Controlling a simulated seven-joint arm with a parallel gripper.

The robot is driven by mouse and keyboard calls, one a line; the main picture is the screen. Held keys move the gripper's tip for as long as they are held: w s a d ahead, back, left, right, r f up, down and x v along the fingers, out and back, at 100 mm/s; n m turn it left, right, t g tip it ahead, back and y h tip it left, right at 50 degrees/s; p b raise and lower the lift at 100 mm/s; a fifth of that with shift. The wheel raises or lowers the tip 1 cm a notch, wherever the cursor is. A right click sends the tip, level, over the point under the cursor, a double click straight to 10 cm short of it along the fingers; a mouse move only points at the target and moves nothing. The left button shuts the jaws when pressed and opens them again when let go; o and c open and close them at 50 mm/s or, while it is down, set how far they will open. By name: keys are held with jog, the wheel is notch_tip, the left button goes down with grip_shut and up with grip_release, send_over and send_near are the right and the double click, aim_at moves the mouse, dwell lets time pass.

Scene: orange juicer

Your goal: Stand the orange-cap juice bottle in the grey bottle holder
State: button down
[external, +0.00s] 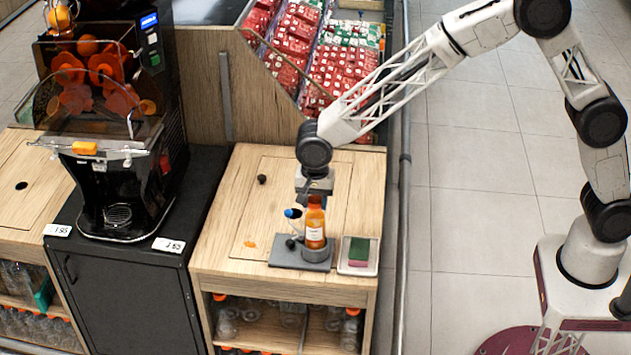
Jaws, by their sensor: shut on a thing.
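The juice bottle (315,228) is filled with orange liquid and has a pale label and an orange cap. It is upright. Its lower end is inside or right behind the round cup of the grey bottle holder (318,253), so its base is hidden and I cannot tell whether it touches the bottom. The holder has a flat grey base plate on the wooden counter. My gripper (316,200) points down from above and is shut on the bottle near its cap. The fingers are small and partly hidden here.
A tray with a green and pink sponge (358,250) lies right of the holder. An orange scrap (250,244) and a dark ball (262,179) lie on the counter (225,225). The black juicer (110,190) stands left.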

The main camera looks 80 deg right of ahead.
jog(key=shift+f, duration=1.65)
jog(key=c, duration=0.6)
grip_release()
jog(key=shift+c, duration=0.2)
jog(key=shift+r, duration=0.15)
notch_tip(320, 180, up, 12)
jog(key=shift+r, duration=0.2)
